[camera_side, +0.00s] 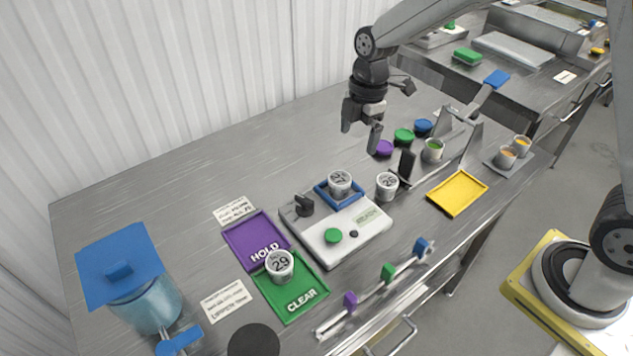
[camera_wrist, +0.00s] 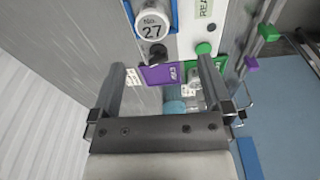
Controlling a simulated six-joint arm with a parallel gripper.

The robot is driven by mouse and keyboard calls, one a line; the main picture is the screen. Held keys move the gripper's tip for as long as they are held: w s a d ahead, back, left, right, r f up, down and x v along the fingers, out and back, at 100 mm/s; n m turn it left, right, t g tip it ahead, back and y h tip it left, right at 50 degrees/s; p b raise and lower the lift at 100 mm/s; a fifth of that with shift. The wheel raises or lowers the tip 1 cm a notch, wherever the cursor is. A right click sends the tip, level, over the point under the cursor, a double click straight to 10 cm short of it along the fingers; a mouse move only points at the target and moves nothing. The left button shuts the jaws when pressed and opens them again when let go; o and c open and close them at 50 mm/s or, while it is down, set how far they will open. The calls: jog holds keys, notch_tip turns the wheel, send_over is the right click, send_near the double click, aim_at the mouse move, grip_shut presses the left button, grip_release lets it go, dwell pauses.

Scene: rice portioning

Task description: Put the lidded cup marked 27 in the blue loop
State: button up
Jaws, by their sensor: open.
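The lidded cup marked 27 (camera_wrist: 152,24) shows at the top of the wrist view. In the side view a white lidded cup (camera_side: 340,182), its mark hard to read, stands upright inside the blue loop (camera_side: 355,197), a square frame on the white device. The blue loop also shows in the wrist view (camera_wrist: 175,14) around the cup. My gripper (camera_side: 361,130) is above the table behind the device, apart from the cup. In the wrist view my gripper (camera_wrist: 162,64) is open, with nothing between its fingers.
Another lidded cup (camera_side: 387,185) stands right of the device. Cup 29 (camera_side: 280,265) stands on the green CLEAR tray (camera_side: 297,302), beside the purple HOLD tray (camera_side: 243,231). A yellow tray (camera_side: 470,198) is at right. A black knob (camera_side: 304,205) rises near the loop. The rear left table is clear.

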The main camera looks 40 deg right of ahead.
jog(key=s+d+f+m+t, duration=0.1)
jog(key=s+d+m, duration=0.1)
jog(key=s+m, duration=0.5)
jog(key=s+d+f+m+t+h, duration=0.1)
jog(key=s+d+m, duration=0.2)
jog(key=s+m, duration=0.4)
jog(key=m, duration=0.3)
jog(key=shift+s+d+f, duration=0.2)
jog(key=shift+s, duration=0.2)
